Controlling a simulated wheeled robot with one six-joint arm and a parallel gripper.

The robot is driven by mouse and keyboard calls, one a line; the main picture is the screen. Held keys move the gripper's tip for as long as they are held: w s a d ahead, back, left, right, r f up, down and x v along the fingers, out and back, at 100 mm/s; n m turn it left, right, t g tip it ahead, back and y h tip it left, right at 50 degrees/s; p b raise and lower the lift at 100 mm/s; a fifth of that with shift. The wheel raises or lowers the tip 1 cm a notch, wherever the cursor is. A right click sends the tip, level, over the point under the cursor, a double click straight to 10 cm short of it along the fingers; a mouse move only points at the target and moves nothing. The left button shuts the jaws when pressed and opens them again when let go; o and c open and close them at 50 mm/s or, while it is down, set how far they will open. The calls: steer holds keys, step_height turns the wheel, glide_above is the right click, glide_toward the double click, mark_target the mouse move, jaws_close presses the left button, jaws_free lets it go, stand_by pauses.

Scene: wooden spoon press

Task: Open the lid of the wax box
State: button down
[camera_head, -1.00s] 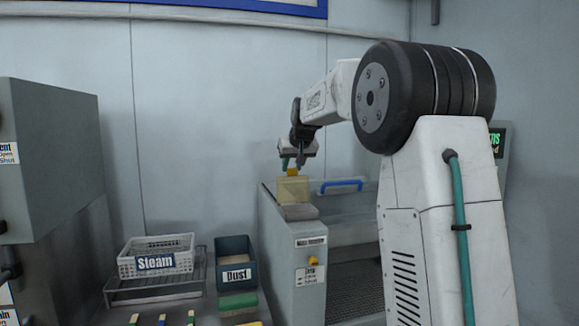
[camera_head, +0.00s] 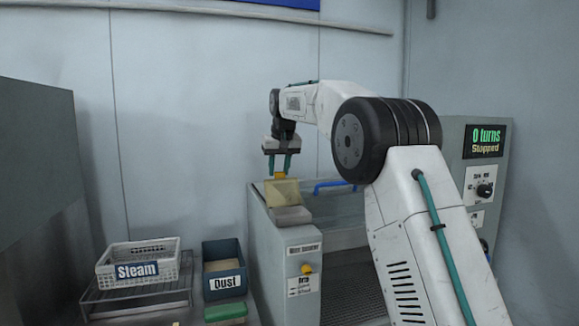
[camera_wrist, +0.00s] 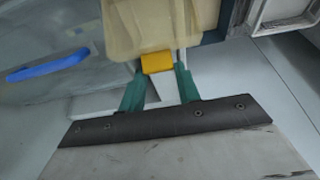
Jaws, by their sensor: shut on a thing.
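The wax box (camera_head: 291,215) is a small grey box on top of the front left corner of the grey machine. Its pale yellow lid (camera_head: 283,193) stands raised and tilted above the box. My gripper (camera_head: 279,170) points down at the lid's upper edge, its green fingers shut on the yellow tab (camera_head: 280,176). In the wrist view the yellow tab (camera_wrist: 157,62) sits between my fingertips (camera_wrist: 158,80), and the pale lid (camera_wrist: 145,25) spreads beyond it. The inside of the box is hidden.
A blue handle (camera_head: 334,186) is on the machine close to the right of the lid. A yellow knob (camera_head: 306,268) is on its front. A white Steam basket (camera_head: 138,262) and a blue Dust bin (camera_head: 224,268) stand to the left. A control panel (camera_head: 483,160) reads "0 turns Stopped".

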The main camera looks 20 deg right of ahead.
steer(key=shift+w+f, duration=0.1)
steer(key=shift+w, duration=0.2)
steer(key=c, duration=1)
jaws_free()
step_height(320, 180, up, 7)
glide_above(281, 178)
steer(key=shift+w+d, duration=0.15)
steer(key=shift+w, duration=0.15)
